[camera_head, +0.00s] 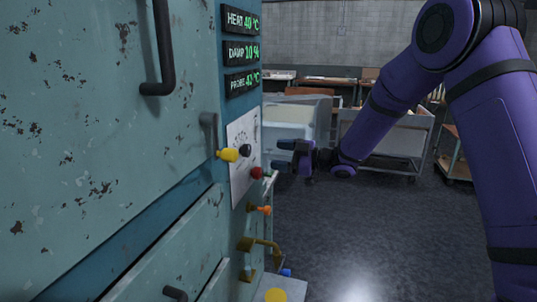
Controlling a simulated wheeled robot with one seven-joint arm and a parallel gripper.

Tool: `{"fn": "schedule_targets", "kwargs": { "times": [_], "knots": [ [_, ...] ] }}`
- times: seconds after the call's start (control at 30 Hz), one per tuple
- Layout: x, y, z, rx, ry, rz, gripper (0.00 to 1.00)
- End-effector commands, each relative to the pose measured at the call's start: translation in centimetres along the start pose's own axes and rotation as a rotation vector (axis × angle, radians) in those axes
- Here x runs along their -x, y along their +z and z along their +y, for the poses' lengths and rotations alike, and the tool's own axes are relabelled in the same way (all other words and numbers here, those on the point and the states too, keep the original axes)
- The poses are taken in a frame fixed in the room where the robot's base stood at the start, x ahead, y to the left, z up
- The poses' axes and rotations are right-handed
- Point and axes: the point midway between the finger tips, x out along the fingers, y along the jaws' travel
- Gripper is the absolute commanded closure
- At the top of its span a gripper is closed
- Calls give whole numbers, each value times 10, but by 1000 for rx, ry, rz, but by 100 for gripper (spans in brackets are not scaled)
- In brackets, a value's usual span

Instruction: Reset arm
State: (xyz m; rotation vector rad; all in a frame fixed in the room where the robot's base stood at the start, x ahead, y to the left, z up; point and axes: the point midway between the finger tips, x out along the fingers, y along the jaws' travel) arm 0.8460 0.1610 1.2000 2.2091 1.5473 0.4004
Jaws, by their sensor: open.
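My gripper (284,155) is at the end of my purple arm, just to the right of the teal cabinet's control panel. Its two dark fingers point left toward the panel and are apart, with nothing seen between them. The purple arm (395,105) reaches in from the right side, bent at a joint at the top right. The fingertips are close to the panel's knobs in the picture; I cannot tell whether they touch anything.
The worn teal cabinet (100,110) fills the left. Its panel carries a yellow knob (228,155), a red knob (257,173), an orange knob (264,210) and a brass lever (258,244). Green displays (241,51) sit above. Grey carts (400,140) stand behind; the floor (390,240) is open.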

Motion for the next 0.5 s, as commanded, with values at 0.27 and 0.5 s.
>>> {"fn": "schedule_targets", "kwargs": {
  "times": [0.27,0.5],
  "knots": [
    [6,0,0,-1,0,1,31],
    [8,-3,3,5,13,-18,31]
  ]
}}
